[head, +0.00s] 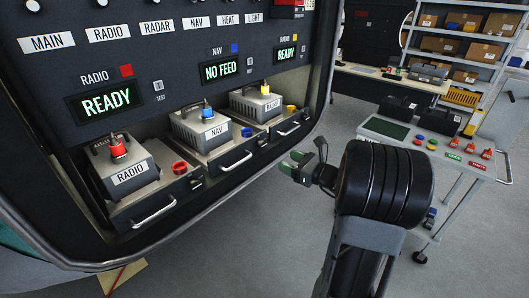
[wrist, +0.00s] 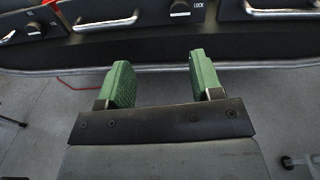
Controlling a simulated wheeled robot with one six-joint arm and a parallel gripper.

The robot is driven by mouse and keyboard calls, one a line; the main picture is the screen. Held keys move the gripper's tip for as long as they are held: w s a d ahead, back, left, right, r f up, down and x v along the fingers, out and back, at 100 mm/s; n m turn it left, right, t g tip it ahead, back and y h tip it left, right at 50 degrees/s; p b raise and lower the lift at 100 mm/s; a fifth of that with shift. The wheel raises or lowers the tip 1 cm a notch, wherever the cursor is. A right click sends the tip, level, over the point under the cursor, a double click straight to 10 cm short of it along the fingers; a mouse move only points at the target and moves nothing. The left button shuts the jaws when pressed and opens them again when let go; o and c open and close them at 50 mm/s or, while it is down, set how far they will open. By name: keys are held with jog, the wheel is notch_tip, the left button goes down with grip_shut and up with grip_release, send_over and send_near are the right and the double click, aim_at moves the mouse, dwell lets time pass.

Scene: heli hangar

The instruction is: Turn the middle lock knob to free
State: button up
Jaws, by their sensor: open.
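The middle lock knob (wrist: 180,8) is a dark round knob on the tray front in the wrist view, cut by the top edge, with a LOCK label beside it. Its setting is too small to read surely. In the head view it sits right of the handle of the NAV tray (head: 236,162). The NAV unit (head: 205,128), a grey box with a blue top knob, stands on that tray. My gripper (head: 294,164) is open and empty, in front of and below the tray fronts, apart from them. Its green fingers also show in the wrist view (wrist: 158,75).
The RADIO tray (head: 152,215) lies left and the yellow-knobbed unit's tray (head: 290,130) right. Above, screens read READY, NO FEED and READY. A cart (head: 420,147) with coloured buttons and a shelf (head: 460,45) stand at right. The floor below my gripper is clear.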

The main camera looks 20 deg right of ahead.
aim_at(264, 144)
jog(key=shift+m+t+h, duration=0.4)
jog(key=shift+m+t, duration=0.2)
jog(key=shift+m, duration=0.1)
jog(key=x, duration=0.4)
jog(key=d+x, duration=0.1)
jog(key=x, duration=0.3)
jog(key=w+p+x, duration=0.1)
jog(key=x, duration=0.4)
jog(key=shift+d+f, duration=0.3)
jog(key=shift+d, duration=0.1)
jog(key=c, duration=0.9)
